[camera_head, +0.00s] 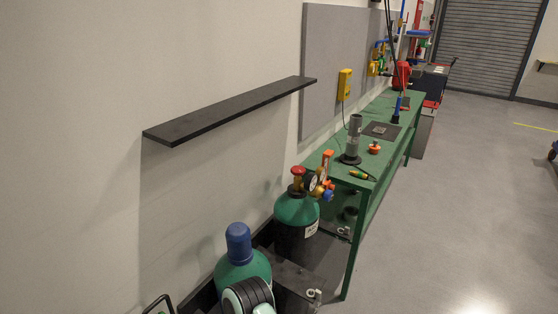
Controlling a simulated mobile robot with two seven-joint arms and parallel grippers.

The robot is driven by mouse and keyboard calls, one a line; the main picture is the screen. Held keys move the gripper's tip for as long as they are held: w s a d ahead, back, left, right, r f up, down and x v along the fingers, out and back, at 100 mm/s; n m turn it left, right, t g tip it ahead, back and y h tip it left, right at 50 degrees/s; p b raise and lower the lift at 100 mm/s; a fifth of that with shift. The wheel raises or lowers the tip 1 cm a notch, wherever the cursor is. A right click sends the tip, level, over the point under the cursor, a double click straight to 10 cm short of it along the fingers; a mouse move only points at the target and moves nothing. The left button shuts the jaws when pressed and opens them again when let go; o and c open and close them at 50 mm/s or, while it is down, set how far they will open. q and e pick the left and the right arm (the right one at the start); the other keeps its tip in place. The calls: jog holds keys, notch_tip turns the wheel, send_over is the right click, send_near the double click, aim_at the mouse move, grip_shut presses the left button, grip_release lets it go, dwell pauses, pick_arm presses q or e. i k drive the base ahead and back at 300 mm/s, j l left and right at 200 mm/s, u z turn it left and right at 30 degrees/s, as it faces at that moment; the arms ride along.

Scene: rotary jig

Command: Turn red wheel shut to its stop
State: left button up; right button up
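A small red wheel (299,171) sits on top of the green-shouldered gas cylinder (297,209), which stands against the wall left of the bench. A regulator with round gauges (311,181), an orange part (327,158) and a blue knob (328,196) is attached beside the wheel. Nothing touches the red wheel. How far it is turned cannot be told at this size.
A second green cylinder (243,268) with a blue cap (238,243) stands nearer. A black shelf (230,110) juts from the wall above. A green bench (342,173) with tools and a red-topped piece (374,147) stands behind. The floor (450,220) at right is clear.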

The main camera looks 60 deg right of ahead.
aim_at(296, 170)
jog(key=k+l+u, duration=0.2)
jog(key=l, duration=0.15)
jog(key=l+u, duration=0.2)
jog(key=l, duration=0.15)
jog(key=k+l+u, duration=0.3)
jog(key=l, duration=0.25)
jog(key=k+l+u, duration=0.15)
jog(key=l, duration=0.2)
jog(key=k+l+u, duration=0.1)
jog(key=k+l, duration=0.45)
jog(key=l, duration=0.15)
jog(key=k+l, duration=0.3)
jog(key=l, duration=0.15)
jog(key=l+u, duration=0.05)
